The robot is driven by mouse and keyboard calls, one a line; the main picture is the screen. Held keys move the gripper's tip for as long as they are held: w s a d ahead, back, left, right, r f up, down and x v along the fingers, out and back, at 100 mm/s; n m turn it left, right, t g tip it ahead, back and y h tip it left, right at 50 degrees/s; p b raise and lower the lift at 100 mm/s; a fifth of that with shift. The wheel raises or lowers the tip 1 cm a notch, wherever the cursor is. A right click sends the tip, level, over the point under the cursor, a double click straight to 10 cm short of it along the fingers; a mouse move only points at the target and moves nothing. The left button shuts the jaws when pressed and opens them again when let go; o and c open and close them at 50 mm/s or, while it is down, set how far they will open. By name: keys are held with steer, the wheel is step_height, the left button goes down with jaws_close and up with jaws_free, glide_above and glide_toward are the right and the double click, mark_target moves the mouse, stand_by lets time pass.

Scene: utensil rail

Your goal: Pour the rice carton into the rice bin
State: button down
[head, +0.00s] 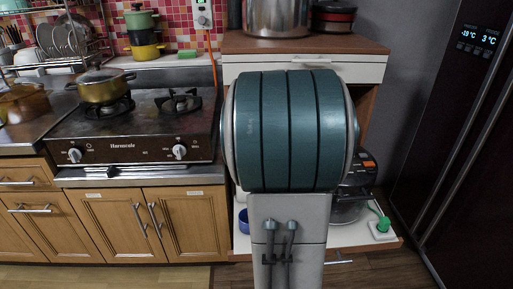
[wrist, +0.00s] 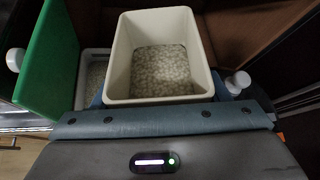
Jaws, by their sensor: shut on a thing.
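In the wrist view, the rice carton (wrist: 118,62) is a cream, open-topped box with pale grains lying inside it. My gripper (wrist: 165,95) is shut on it, with blue finger parts showing low at its two sides. A second pale container, which looks like the rice bin (wrist: 84,88), shows beyond and to the left of the carton. It also has grains inside, and the carton hides much of it. In the head view my own arm fills the middle, and the gripper, carton and bin cannot be seen.
A green board (wrist: 48,55) stands close on the left in the wrist view. White round-topped items (wrist: 238,82) sit at the sides. In the head view, a stove (head: 140,125) with a pot (head: 103,88) is left, and a dark fridge (head: 460,120) is right.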

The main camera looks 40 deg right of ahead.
steer(key=w+n+g+p, duration=0.1)
steer(key=p, duration=0.2)
steer(key=w+a+n+g+p, duration=0.1)
steer(key=p, duration=0.2)
steer(key=w+f+g+h+p, duration=0.1)
steer(key=p, duration=0.2)
steer(key=shift+w+a+n+p, duration=0.35)
steer(key=shift+w+n+p, duration=0.05)
steer(key=n+g+p, duration=0.1)
steer(key=p, duration=0.3)
steer(key=w+n+g+h+p, duration=0.1)
steer(key=g+p, duration=0.1)
steer(key=p, duration=0.3)
steer(key=shift+a+f, duration=0.15)
steer(key=shift+h+p, duration=0.3)
steer(key=shift+p, duration=0.05)
steer(key=shift+f+b, duration=0.2)
steer(key=shift+b, duration=0.15)
steer(key=shift+w+a+r+n+g+h+p, duration=0.1)
steer(key=shift+w+r+n+g+h+p, duration=0.25)
steer(key=shift+p, duration=1.65)
steer(key=shift+a+r+n+g+y+p, duration=0.1)
steer(key=shift+r+n+g+p, duration=0.3)
steer(key=shift+p, duration=1.6)
stand_by(1.0)
